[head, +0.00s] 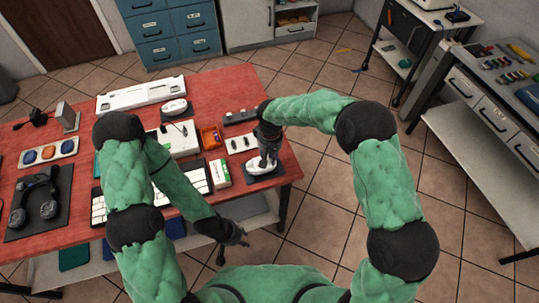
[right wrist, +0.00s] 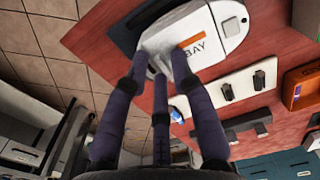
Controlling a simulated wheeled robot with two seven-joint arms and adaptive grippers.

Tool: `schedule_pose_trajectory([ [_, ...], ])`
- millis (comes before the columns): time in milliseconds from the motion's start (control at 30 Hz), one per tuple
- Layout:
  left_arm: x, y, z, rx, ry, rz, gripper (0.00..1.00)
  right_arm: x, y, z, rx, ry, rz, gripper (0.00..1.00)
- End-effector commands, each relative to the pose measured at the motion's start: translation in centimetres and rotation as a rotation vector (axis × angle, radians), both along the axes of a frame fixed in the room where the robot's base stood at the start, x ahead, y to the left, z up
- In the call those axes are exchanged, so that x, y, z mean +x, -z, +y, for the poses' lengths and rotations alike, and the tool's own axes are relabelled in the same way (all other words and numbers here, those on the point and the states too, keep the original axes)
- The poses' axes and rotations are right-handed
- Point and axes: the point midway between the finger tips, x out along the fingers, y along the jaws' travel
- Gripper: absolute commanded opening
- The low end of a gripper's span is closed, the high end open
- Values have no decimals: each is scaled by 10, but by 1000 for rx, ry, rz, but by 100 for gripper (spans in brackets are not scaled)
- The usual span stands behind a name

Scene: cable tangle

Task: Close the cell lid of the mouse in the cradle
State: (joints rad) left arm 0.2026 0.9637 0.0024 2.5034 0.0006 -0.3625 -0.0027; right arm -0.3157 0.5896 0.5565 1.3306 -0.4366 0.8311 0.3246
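The white mouse (head: 259,168) sits on a dark cradle (head: 265,179) at the table's front right corner. In the right wrist view the mouse (right wrist: 222,28) shows an orange stripe and the letters "BAY"; the dark cradle (right wrist: 123,40) lies beneath it. My right gripper (head: 267,163) points down over the mouse. In the right wrist view its fingertips (right wrist: 163,64) are apart, at the mouse's near end; I cannot tell whether they touch it. The lid's position is unclear. My left gripper (head: 234,240) is open and empty, in front of the table edge.
Behind the mouse are a white plate with dark pieces (head: 241,143), a dark block (head: 240,117) and an orange tray (head: 211,138). A green and white box (head: 220,173) stands left of the cradle. Headphones (head: 36,199) lie at the far left.

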Motion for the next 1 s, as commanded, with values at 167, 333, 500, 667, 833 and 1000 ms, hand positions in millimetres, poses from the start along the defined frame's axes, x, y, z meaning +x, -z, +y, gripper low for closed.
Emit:
schedule_pose_trajectory([
  [167, 0, 0, 0, 0, 0, 0, 33, 1, -1, 0, 1, 1, -2, 36],
  [333, 0, 0, 0, 0, 0, 0, 33, 1, -2, 0, 1, 1, -3, 36],
  [500, 0, 0, 0, 0, 0, 0, 33, 2, -11, 0, 2, 2, -7, 36],
  [667, 0, 0, 0, 0, 0, 0, 33, 2, -37, 0, 2, 1, -8, 36],
  [833, 0, 0, 0, 0, 0, 0, 33, 2, -71, 0, 2, 1, -7, 36],
  [1000, 0, 0, 0, 0, 0, 0, 33, 2, -100, -1, 2, 1, -6, 36],
])
